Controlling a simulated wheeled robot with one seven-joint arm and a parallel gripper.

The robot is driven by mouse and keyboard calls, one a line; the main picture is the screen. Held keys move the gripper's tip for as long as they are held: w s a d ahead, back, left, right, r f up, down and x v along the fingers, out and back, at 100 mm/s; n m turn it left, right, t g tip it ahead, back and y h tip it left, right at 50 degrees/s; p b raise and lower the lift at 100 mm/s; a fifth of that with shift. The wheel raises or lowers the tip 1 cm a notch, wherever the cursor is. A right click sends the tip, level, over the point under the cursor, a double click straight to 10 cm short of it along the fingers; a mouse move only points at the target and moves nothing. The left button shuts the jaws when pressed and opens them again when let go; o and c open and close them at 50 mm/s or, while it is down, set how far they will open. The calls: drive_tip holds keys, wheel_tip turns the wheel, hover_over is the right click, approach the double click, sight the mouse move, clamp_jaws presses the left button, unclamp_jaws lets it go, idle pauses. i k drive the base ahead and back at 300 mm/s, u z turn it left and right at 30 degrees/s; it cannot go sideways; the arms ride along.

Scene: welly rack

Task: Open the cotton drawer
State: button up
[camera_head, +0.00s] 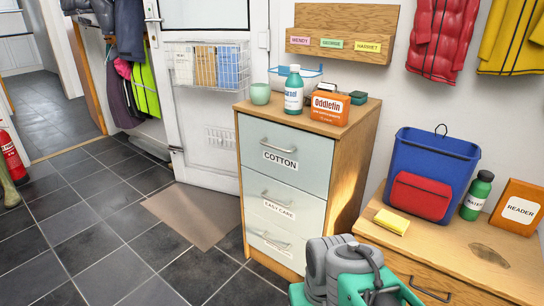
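The cotton drawer (312,172) is the top drawer of a wooden cabinet at the centre of the view. It has a pale grey-green front, a COTTON label (280,159) and a metal bar handle (278,146) above the label. The drawer looks shut, its front level with the drawers below. Grey and teal parts of my own arm show at the bottom, in front of the cabinet's lower right. I cannot make out my gripper's fingers, and nothing of mine touches the handle.
Below are the easy care drawer (265,203) and a bottom drawer (262,239). A mug (260,94), a bottle (293,97) and an Oddlefin box (330,108) stand on the cabinet. A low wooden unit (455,254) stands at right.

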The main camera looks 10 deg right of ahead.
sight(299, 158)
drive_tip(key=u, duration=0.45)
drive_tip(key=k, duration=0.5)
drive_tip(key=u, duration=0.85)
drive_tip(key=i, duration=0.9)
drive_tip(key=z, duration=0.5)
